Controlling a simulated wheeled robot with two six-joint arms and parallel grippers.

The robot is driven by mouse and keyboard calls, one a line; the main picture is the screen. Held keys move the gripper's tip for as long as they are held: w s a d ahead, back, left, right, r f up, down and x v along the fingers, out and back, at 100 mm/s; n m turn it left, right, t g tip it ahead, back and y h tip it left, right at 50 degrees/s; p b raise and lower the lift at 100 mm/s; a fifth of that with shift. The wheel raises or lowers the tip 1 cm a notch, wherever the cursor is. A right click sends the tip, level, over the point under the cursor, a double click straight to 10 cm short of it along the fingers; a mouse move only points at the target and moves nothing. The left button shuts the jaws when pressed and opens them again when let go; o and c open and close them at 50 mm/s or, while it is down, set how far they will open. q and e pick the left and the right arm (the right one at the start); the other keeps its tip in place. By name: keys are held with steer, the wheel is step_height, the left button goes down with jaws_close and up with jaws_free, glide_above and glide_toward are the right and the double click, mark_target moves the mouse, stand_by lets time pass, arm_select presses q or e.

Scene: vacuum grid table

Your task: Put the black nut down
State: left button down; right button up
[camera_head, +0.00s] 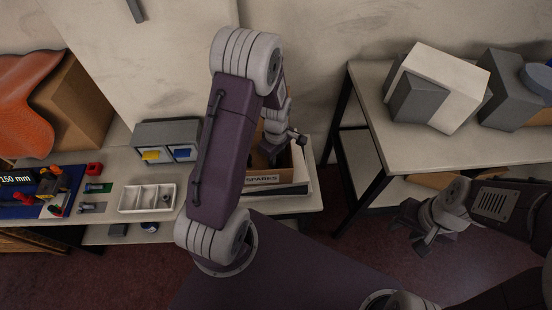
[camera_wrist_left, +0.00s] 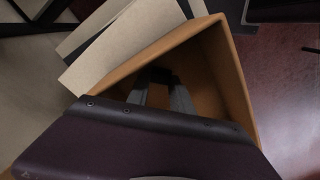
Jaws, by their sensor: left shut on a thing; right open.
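My left gripper (camera_wrist_left: 162,82) is shut on a dark thing, seemingly the black nut (camera_wrist_left: 160,74), which shows as a small dark shape between the two grey fingers in the left wrist view. The fingers point into an open brown box (camera_wrist_left: 243,85), over its dark inside. I cannot tell whether the nut touches the box floor. In the head view my left arm reaches to the box labelled SPARES (camera_head: 262,179), and the wrist hides most of its opening; the nut cannot be made out there. My right gripper (camera_head: 420,238) is open and empty, away at the right.
A white compartment tray (camera_head: 147,198) and a grey bin unit (camera_head: 167,133) with yellow and blue labels stand left of the box. Flat boards (camera_wrist_left: 110,42) lie beside it. A second table (camera_head: 365,160) at right carries grey and white blocks (camera_head: 443,85).

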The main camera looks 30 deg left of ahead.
arm_select(q)
steer(key=shift+w+f, duration=0.1)
steer(key=shift+w, duration=0.05)
steer(key=shift+f, duration=0.2)
steer(key=c, duration=1.1)
jaws_free()
steer(key=shift+r, duration=0.1)
step_height(320, 180, up, 12)
steer(key=s+d+m, duration=0.1)
steer(key=s+m, duration=0.2)
steer(key=m, duration=0.2)
steer(key=s+d+m, duration=0.2)
steer(key=s+m, duration=0.1)
steer(key=m, duration=0.2)
steer(key=s+d+m+t, duration=0.1)
steer(key=s+m, duration=0.2)
steer(key=m, duration=0.2)
steer(key=shift+s+d+p, duration=0.35)
steer(key=shift+d+p, duration=0.05)
